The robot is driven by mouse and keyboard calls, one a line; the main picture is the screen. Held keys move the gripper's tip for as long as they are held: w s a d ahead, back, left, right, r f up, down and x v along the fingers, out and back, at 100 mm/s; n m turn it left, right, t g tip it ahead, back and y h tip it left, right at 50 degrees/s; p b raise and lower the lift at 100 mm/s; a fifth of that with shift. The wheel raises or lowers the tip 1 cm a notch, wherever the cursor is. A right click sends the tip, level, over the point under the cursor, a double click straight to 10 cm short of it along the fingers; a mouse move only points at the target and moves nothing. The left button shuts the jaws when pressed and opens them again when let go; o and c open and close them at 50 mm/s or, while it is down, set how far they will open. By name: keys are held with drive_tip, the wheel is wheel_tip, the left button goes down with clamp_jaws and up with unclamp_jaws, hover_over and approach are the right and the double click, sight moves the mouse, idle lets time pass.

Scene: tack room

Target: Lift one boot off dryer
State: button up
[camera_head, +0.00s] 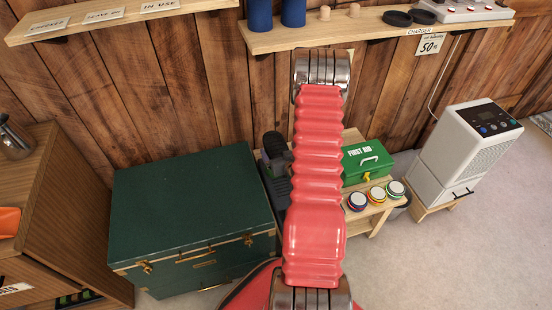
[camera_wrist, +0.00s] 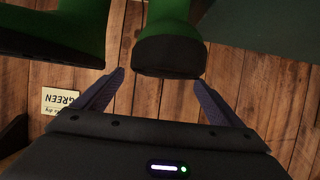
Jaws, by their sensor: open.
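In the wrist view, which is upside down, two green boots with dark soles show at the top. One boot (camera_wrist: 170,50) is in the middle, its sole end toward my gripper, just ahead of and between the fingertips. The other boot (camera_wrist: 50,38) is to the left, outside the fingers. My gripper (camera_wrist: 160,79) is open, its two dark fingers spread apart with nothing held. I cannot tell whether a finger touches the middle boot. The dryer cannot be made out, and neither boot shows in the head view. My red arm fills the middle of the head view.
A green chest (camera_head: 190,200) stands left of my arm. A low bench with a green first aid box (camera_head: 367,163) and several small tins is right, beside a white unit (camera_head: 465,150). A shelf (camera_head: 380,28) crosses above. Pale floor is clear at lower right.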

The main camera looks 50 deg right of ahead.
drive_tip(key=shift+x, duration=1.35)
drive_tip(key=shift+c, duration=0.2)
drive_tip(key=c, duration=2.1)
drive_tip(key=shift+o, duration=0.2)
drive_tip(key=shift+r, duration=0.2)
wheel_tip(320, 180, up, 10)
drive_tip(key=shift+f, duration=0.15)
